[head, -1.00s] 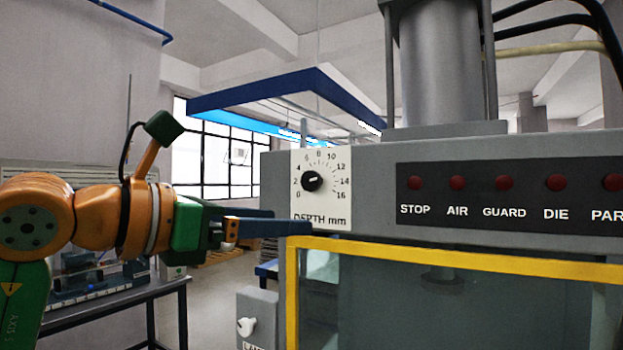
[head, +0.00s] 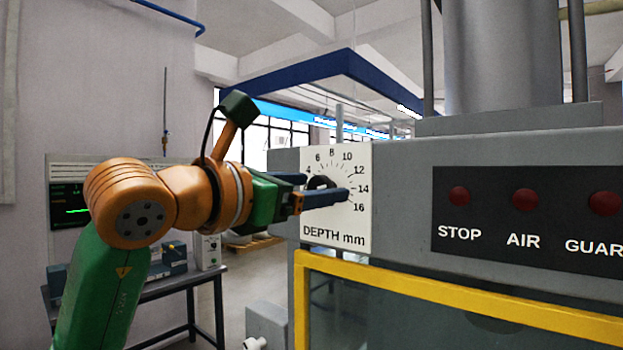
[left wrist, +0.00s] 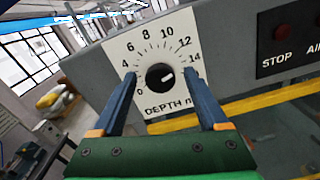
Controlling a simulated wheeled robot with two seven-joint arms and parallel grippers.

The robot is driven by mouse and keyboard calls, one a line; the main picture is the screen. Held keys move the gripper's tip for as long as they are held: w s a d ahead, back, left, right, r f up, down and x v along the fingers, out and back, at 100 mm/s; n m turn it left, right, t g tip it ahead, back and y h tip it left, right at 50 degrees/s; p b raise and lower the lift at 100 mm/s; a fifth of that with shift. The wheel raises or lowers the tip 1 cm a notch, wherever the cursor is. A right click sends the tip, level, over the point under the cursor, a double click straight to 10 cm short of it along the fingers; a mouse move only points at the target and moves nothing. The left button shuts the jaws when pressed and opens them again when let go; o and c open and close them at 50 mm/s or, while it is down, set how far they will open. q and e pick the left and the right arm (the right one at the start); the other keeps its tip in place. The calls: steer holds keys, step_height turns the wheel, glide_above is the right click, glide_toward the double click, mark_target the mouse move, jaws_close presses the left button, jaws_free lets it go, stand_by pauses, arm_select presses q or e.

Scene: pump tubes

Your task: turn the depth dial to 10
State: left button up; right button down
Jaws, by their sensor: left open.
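The depth dial is a round black knob (left wrist: 160,76) on a white plate (head: 335,222) with numbers and the words DEPTH mm, fixed to the grey machine front. In the left wrist view its white mark points right and slightly up, roughly toward 14. My left gripper (left wrist: 161,77) is open, with one blue finger on each side of the knob in that view. I cannot tell whether the fingers touch it. My right gripper is not in view.
A black panel with red buttons (head: 525,199) is right of the dial plate. A yellow frame (head: 430,292) runs below it. A dark table (head: 190,284) with equipment stands at the left, behind my left arm. The machine front blocks the right side.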

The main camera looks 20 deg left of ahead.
arm_select(q)
steer(key=shift+w, duration=0.1)
steer(key=shift+s, duration=0.2)
steer(key=c, duration=0.6)
jaws_close()
steer(key=n+b, duration=0.1)
steer(key=n, duration=0.3)
steer(key=shift+a+b, duration=0.1)
steer(key=shift+b, duration=0.2)
steer(key=n+b, duration=0.1)
steer(key=n, duration=0.3)
steer(key=shift+a+n, duration=0.1)
steer(key=shift+n, duration=0.4)
